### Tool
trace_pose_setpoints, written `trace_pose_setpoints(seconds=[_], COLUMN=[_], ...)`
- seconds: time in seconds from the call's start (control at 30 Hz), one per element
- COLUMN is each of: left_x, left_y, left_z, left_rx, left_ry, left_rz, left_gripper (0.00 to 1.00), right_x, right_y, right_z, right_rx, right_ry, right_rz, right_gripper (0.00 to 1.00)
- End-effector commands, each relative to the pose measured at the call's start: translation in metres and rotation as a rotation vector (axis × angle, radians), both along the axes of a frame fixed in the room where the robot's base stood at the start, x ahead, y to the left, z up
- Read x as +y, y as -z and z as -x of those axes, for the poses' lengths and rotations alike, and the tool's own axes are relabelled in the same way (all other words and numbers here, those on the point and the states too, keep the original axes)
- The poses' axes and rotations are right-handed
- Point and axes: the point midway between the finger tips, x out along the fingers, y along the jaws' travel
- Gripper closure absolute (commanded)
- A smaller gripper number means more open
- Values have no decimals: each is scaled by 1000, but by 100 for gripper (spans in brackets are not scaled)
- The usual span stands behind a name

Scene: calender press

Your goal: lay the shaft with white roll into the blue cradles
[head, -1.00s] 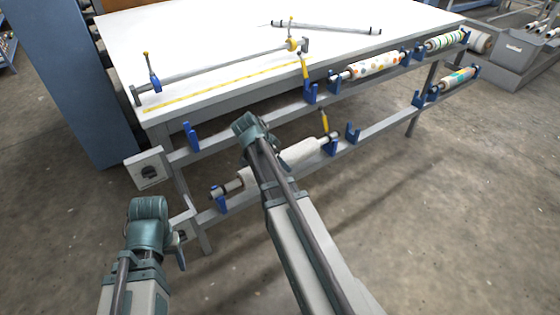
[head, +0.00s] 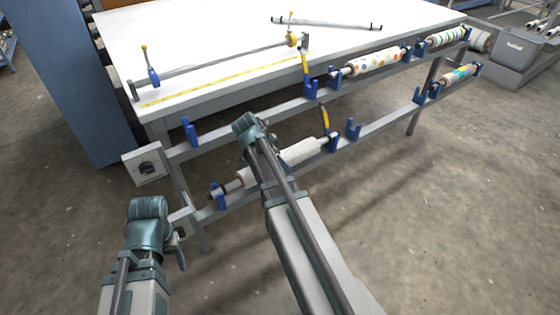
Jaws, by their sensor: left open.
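The shaft with white roll (head: 303,152) lies along the lower rail at the front of the table. Its left end is at a blue cradle (head: 217,199) and its right end at another blue cradle (head: 332,146); I cannot tell how deeply it sits in them. My right arm crosses in front and hides the middle of the roll. The right gripper's fingers are hidden behind its wrist. My left gripper (head: 181,250) is open and empty, low at the left, apart from the roll and below the left cradle.
The upper rail has empty blue cradles (head: 191,134) at the left. Patterned rolls (head: 375,62) hang farther right. The white table (head: 220,35) carries a bar with yellow handles (head: 220,66) and a thin shaft (head: 325,23). A control box (head: 147,164) juts out at the left.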

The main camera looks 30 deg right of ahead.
Motion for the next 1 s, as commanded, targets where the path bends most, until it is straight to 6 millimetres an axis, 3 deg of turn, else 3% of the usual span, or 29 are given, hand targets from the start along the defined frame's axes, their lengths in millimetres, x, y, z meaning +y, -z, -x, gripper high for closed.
trace_pose_setpoints(seconds=[0.23,0.27,0.37,0.67,1.0], left_x=[0,0,0,0,0], left_y=[6,4,4,1,-47], left_z=[0,0,0,0,0], left_rx=[0,0,0,0,0], left_ry=[0,0,0,0,0], left_rz=[0,0,0,0,0], left_gripper=[38,38,38,38,38], right_x=[0,0,0,2,25], right_y=[5,4,4,1,-47], right_z=[0,0,0,0,2], right_rx=[0,0,0,0,0], right_ry=[0,0,0,0,-2], right_rz=[1,1,1,0,0], right_gripper=[100,18,0,0,0])
